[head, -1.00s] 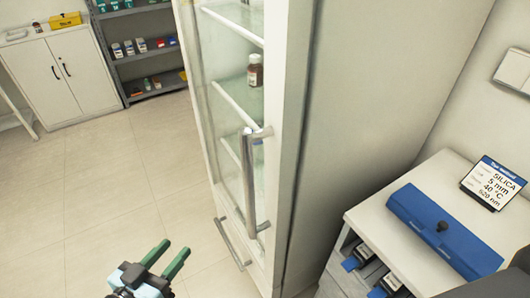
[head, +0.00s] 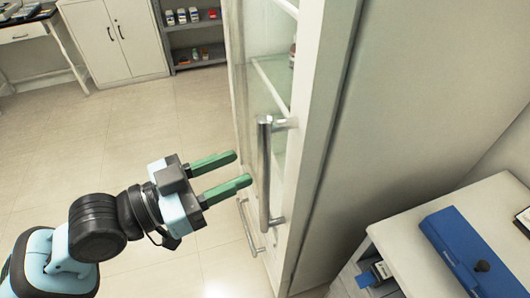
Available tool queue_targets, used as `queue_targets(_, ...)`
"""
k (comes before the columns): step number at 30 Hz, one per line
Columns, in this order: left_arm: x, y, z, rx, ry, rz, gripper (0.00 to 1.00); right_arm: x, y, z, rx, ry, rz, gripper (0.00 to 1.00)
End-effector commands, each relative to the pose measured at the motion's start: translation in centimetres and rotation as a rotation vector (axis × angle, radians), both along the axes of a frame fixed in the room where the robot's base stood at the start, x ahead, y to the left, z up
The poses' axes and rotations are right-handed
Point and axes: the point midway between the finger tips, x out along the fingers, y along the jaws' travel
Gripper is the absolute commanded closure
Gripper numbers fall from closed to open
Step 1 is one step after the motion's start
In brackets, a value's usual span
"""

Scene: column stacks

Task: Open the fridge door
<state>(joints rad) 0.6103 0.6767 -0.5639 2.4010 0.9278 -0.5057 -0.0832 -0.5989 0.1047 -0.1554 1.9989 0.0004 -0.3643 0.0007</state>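The fridge (head: 318,130) is a tall pale cabinet with a glass-fronted door (head: 268,85), and the door looks shut. A vertical metal bar handle (head: 264,175) is fixed to the door. A second, lower handle (head: 247,228) sits below it. My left gripper (head: 243,169) is open, with two green fingers pointing right toward the vertical handle. Its fingertips are just left of the handle in the picture, and nothing is between them. I cannot tell the exact depth gap. My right gripper is not in view.
A white counter (head: 425,240) with a blue case (head: 468,255) stands right of the fridge. A white cupboard (head: 112,40) and a grey shelf (head: 195,45) stand at the back. The floor (head: 140,130) left of the fridge is clear.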

Motion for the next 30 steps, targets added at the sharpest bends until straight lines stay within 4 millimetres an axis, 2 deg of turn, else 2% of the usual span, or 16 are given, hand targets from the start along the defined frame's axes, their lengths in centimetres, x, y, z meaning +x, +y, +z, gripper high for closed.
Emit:
queue_targets(13,2.7,-4.9,0.3,-0.002,-0.005,0.000,0.61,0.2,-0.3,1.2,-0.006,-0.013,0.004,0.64)
queue_targets(18,3.2,-5.7,0.2,0.000,-0.004,0.000,0.61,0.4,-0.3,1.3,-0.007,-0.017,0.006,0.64)
queue_targets(26,3.2,-5.8,0.1,0.001,-0.002,0.000,0.61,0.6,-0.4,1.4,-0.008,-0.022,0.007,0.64)
queue_targets(30,3.2,-5.7,0.1,0.001,-0.002,0.000,0.76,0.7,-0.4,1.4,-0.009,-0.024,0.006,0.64)
